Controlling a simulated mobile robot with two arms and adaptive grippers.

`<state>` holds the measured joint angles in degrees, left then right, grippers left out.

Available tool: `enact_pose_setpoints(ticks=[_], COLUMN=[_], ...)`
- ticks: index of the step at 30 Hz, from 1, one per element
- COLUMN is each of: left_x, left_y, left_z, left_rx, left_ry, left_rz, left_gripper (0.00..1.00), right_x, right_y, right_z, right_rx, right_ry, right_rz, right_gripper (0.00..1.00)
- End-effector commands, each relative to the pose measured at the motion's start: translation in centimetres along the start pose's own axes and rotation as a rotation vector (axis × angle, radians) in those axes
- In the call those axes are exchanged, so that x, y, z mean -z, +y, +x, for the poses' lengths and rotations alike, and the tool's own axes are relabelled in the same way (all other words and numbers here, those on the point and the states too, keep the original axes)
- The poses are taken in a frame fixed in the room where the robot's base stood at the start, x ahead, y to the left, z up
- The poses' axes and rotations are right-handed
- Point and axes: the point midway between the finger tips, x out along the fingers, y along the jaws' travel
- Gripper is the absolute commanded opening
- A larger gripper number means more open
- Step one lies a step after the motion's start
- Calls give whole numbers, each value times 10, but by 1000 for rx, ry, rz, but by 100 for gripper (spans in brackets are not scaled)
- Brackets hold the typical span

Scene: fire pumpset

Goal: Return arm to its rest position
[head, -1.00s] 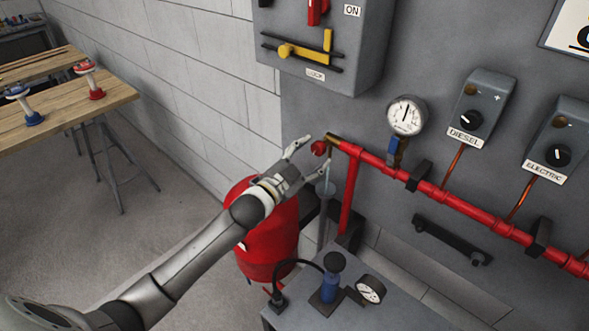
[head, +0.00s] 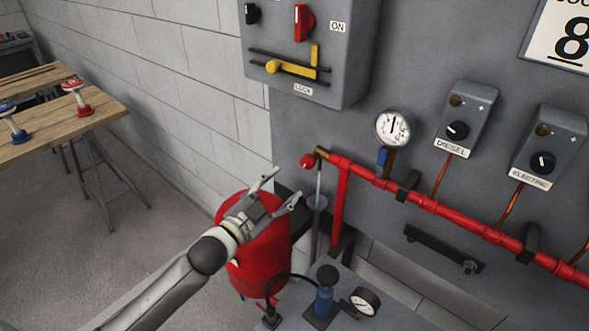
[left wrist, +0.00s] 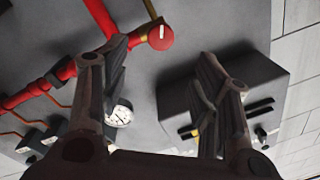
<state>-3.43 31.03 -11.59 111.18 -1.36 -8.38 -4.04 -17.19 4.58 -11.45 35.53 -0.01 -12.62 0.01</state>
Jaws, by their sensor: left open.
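My left gripper (head: 287,186) is open and empty in the head view, below and left of the round red knob (head: 307,161) and apart from it. The knob sits beside the brass end (head: 322,153) of the red pipe (head: 440,209). In the left wrist view my two open fingers (left wrist: 163,65) stand with nothing between them. A red disc (left wrist: 160,36), apparently the knob, shows beyond them. My left arm comes in from the lower left. My right gripper is in neither view.
A red tank (head: 262,262) stands behind and below my gripper. A grey bench (head: 385,313) carries a blue pump (head: 324,293). A wooden table (head: 60,125) is at left.

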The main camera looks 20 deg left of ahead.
Motion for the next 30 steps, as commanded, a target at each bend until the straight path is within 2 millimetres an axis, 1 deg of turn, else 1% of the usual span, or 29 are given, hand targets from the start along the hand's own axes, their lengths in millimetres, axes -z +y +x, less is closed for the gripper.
enact_pose_setpoints(ticks=[5, 8, 11, 14, 15, 17, 18, 20, 21, 24, 30], left_x=[-2, -11, -29, -49, -56, -66, -71, -77, -79, -82, -78], left_y=[3, 15, 38, 67, 78, 95, 106, 121, 129, 146, 169], left_z=[-2, -9, -28, -58, -73, -97, -114, -140, -156, -192, -252], left_rx=[-2, -12, -32, -63, -76, -98, -113, -135, -150, -181, -234], left_ry=[-15, -80, -213, -389, -463, -574, -647, -751, -813, -945, -1151], left_rz=[-8, -45, -113, -199, -233, -282, -314, -358, -383, -436, -514], left_gripper=[57, 57, 57, 57, 57, 57, 57, 57, 57, 57, 57], right_x=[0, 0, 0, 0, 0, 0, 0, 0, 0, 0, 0], right_y=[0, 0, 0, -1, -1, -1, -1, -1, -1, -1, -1], right_z=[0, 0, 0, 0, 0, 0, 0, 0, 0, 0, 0], right_rx=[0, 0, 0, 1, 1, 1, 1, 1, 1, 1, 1], right_ry=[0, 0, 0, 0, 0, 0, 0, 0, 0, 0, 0], right_rz=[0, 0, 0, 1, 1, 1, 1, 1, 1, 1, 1], right_gripper=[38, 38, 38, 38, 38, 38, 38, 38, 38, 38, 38])
